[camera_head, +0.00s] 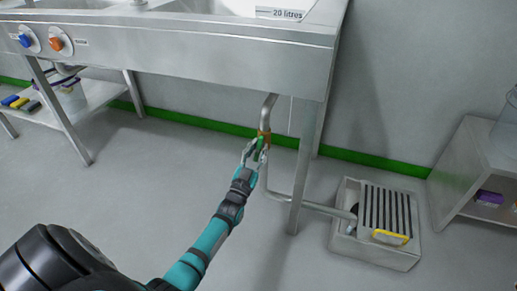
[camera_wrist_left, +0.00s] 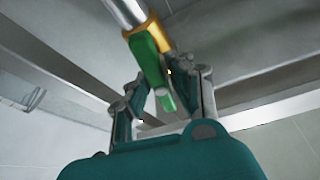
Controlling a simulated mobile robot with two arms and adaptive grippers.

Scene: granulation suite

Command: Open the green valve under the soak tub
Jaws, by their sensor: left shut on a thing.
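The soak tub (camera_head: 230,62) is a steel sink unit on legs, with a bent drain pipe (camera_head: 268,108) coming down from its underside. A brass fitting (camera_head: 264,134) with the green valve handle sits on this pipe. My left gripper (camera_head: 256,150) reaches up to it from below. In the left wrist view the green valve handle (camera_wrist_left: 151,62) hangs down from the brass fitting (camera_wrist_left: 152,28), slightly tilted. The fingers of my left gripper (camera_wrist_left: 162,98) are closed on the handle from both sides. My right gripper is not in view.
The pipe runs down and right to a floor drain box (camera_head: 345,245) with a grate and a yellow-edged item. A tub leg (camera_head: 307,165) stands just right of the pipe. A low shelf (camera_head: 85,98) is at left, a cabinet (camera_head: 460,170) at right. Floor at front left is clear.

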